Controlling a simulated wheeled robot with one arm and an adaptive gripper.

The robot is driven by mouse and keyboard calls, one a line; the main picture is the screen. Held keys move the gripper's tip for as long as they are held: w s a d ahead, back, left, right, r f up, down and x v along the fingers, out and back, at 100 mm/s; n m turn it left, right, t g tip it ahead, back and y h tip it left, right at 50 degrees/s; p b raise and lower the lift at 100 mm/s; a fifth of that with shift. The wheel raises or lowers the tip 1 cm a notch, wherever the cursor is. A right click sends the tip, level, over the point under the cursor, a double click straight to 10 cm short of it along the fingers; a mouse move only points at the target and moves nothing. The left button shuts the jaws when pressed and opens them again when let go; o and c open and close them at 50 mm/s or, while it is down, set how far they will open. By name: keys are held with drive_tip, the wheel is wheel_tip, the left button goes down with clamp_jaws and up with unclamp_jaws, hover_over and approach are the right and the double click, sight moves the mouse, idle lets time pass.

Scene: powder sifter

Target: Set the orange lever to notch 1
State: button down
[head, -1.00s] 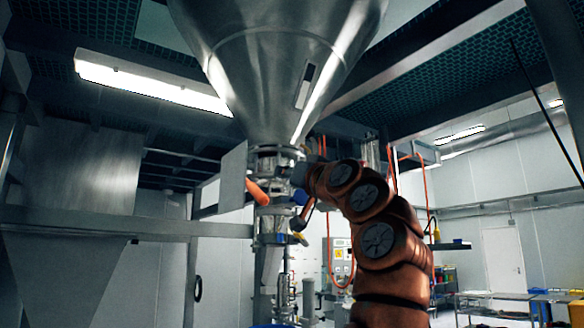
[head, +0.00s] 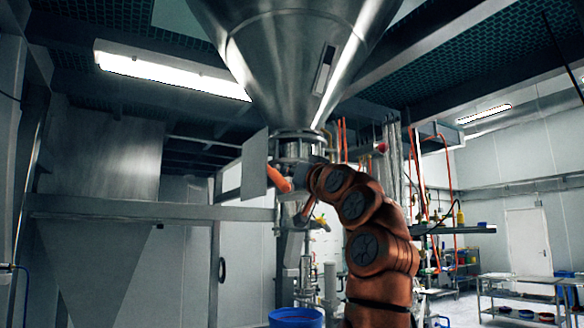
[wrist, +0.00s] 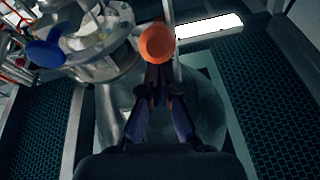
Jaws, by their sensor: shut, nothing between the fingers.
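The orange lever (head: 279,179) sticks out below the steel hopper (head: 297,60), beside a flat grey plate, in the head view. In the wrist view the lever's round orange end (wrist: 157,44) faces the camera, just beyond my fingertips. My gripper (wrist: 153,92) is shut and empty, with its fingertips pointing at the lever end. I cannot tell whether they touch it. In the head view my arm hides much of the valve area, and my fingers are hard to make out there. No notch marks are readable.
The flat grey plate (head: 254,166) stands left of the lever. A blue handle (wrist: 45,49) on the steel pipework shows at the wrist view's upper left. A blue drum (head: 296,318) stands below the outlet. A steel beam (head: 150,208) crosses the left side.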

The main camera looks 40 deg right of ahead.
drive_tip(key=shift+w+f, duration=0.1)
drive_tip(key=shift+f, duration=0.2)
idle(0.4)
drive_tip(key=shift+w+f+b, duration=0.2)
drive_tip(key=shift+f+b, duration=0.25)
drive_tip(key=shift+b, duration=0.2)
drive_tip(key=w+f+t+b, duration=0.1)
drive_tip(key=f+b, duration=0.1)
drive_tip(key=shift+w+d+b, duration=0.1)
drive_tip(key=shift+b, duration=0.2)
drive_tip(key=shift+r, duration=0.25)
drive_tip(key=shift+r+p, duration=0.15)
drive_tip(key=shift+p, duration=0.15)
wheel_tip(320, 180, up, 3)
drive_tip(key=s+p, duration=0.2)
drive_tip(key=s, duration=0.1)
drive_tip(key=b, duration=0.5)
approach(286, 183)
drive_tip(key=shift+s+d+r, duration=0.2)
drive_tip(key=shift+d+r, duration=0.15)
drive_tip(key=shift+r, duration=0.25)
drive_tip(key=shift+s+d+r, duration=0.2)
drive_tip(key=shift+d+r, duration=0.15)
drive_tip(key=shift+r, duration=0.25)
